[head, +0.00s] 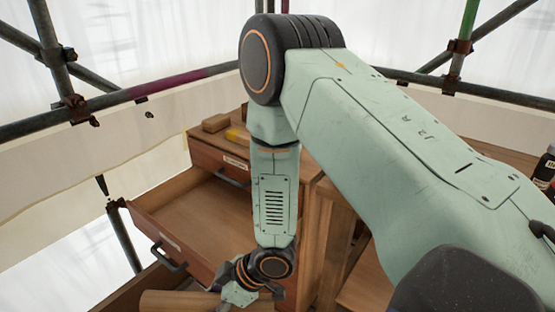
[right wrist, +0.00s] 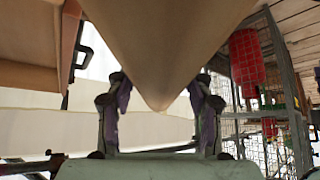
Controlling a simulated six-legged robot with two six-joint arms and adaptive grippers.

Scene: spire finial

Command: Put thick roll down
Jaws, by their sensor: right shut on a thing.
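The thick roll (head: 178,301) is a tan, smooth cylinder at the bottom edge of the head view, partly cut off. My right gripper (head: 232,301) is at its right end, low in front of the wooden cabinet. In the right wrist view the roll (right wrist: 165,45) fills the upper middle as a large tan shape between the two fingers of my right gripper (right wrist: 162,92), which is shut on it. Whether the roll touches anything below cannot be told. My left gripper is not in view.
The cabinet's upper drawer (head: 190,212) is pulled out and looks empty, with a dark handle (head: 168,258). A lower drawer edge (head: 135,285) shows beneath it. Wooden and yellow blocks (head: 237,135) lie on the cabinet top. Scaffold poles (head: 165,92) and white sheeting stand behind.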

